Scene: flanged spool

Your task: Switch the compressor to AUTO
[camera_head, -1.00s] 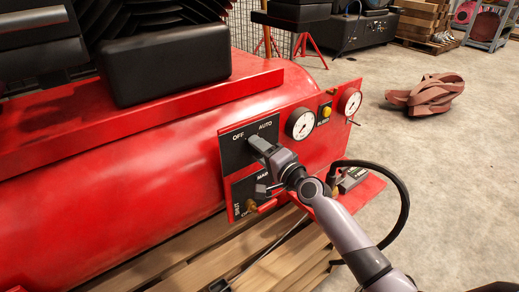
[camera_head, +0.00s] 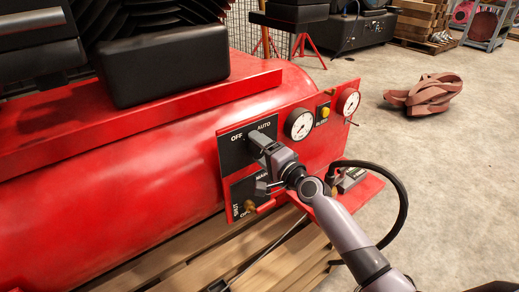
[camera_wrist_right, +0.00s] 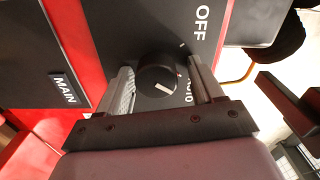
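The OFF/AUTO selector is a round black knob (camera_wrist_right: 158,73) on a black plate (camera_head: 232,153) on the front of the red compressor. In the right wrist view it has a short white mark. I cannot tell surely which label the mark points at. My right gripper (camera_head: 258,142) is at the plate, hiding the knob in the head view. In the right wrist view its fingers (camera_wrist_right: 163,88) are open, one on each side of the knob. A gap shows on the right side; contact on the left side is unclear. My left gripper is not in view.
The MAIN plate (camera_head: 241,190) with a brass valve is below. A black hose (camera_head: 405,205) loops at the right. A wooden pallet (camera_head: 215,255) lies underneath.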

